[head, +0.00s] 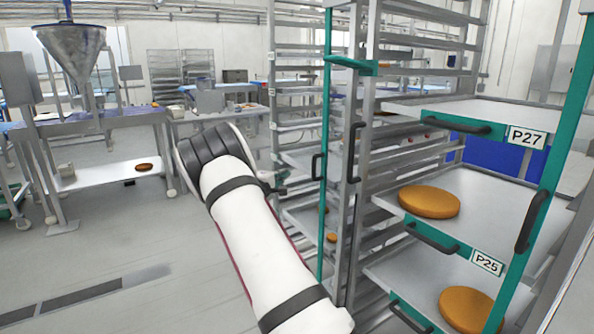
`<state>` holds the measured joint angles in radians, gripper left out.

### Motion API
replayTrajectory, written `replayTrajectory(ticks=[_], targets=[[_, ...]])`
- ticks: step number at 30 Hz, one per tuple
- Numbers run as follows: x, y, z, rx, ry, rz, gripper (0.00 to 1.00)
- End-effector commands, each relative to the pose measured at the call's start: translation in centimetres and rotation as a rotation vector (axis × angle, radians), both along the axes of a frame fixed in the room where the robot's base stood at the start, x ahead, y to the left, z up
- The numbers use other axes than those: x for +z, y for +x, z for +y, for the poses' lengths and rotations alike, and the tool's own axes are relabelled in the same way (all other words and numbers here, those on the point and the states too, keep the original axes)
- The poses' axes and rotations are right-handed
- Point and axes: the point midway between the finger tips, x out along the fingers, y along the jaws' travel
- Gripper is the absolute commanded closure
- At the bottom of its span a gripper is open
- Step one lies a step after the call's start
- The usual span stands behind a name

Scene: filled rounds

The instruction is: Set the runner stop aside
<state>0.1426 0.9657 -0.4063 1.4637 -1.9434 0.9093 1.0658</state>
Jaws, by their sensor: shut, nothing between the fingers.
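Teal upright bars with black handles stand at the rack fronts. One (325,215) is at the left rack and another (566,110) crosses the right side of the near rack. A short teal piece (350,66) juts out near the top of the near rack's post. No part is labelled as the runner stop, so I cannot tell which of these it is. My white arm rises from the bottom centre. A small dark part of my gripper (275,189) shows just right of the arm, shut and empty, apart from the near rack; the rest is hidden behind the arm.
The near rack holds trays with teal fronts, labelled P27 (527,138) and P25 (487,262). Orange-brown rounds (429,202) (468,309) lie on the trays. A metal table (110,118) and steel funnel (73,50) stand at the left. The floor at lower left is clear.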

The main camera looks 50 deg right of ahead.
Motion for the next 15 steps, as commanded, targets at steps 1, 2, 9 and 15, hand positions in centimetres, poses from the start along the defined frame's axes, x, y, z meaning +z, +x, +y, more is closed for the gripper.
replayTrajectory(ticks=[1, 2, 9, 15], targets=[[0.0, 0.1, -0.4, -0.001, 0.000, 0.000, 1.00], [0.0, 0.1, -0.6, -0.002, 0.000, 0.000, 1.00], [-0.1, 1.2, -4.4, -0.004, -0.001, -0.001, 1.00], [-0.1, 2.1, -7.2, -0.002, 0.001, -0.002, 1.00]])
